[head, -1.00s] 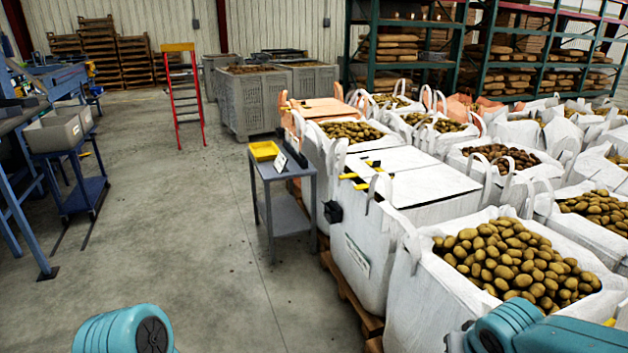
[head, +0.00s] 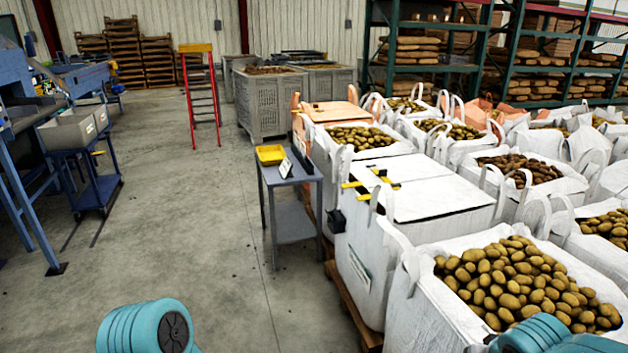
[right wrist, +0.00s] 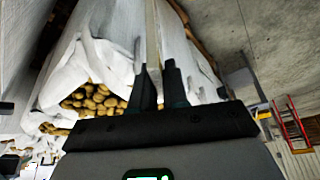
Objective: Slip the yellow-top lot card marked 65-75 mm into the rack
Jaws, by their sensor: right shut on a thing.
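In the right wrist view my right gripper (right wrist: 160,86) is closed, with a thin pale strip (right wrist: 152,38) running out from between its fingers. The strip looks like a card seen edge-on; no yellow top or marking shows on it. In the head view neither gripper shows, only teal links of my arms at the bottom. A small grey side table (head: 290,176) stands beside the white bags, with a yellow tray (head: 269,154) and a small white sign (head: 286,167) on it. A black holder (head: 336,221) hangs on a white bag's side; I cannot tell which of these is the rack.
White bulk bags (head: 372,279) of potatoes fill the right side on pallets. Yellow and black pieces (head: 353,185) lie by the white lids. A blue cart (head: 97,195) stands at left, a red ladder (head: 201,98) behind. The concrete floor (head: 180,230) between is clear.

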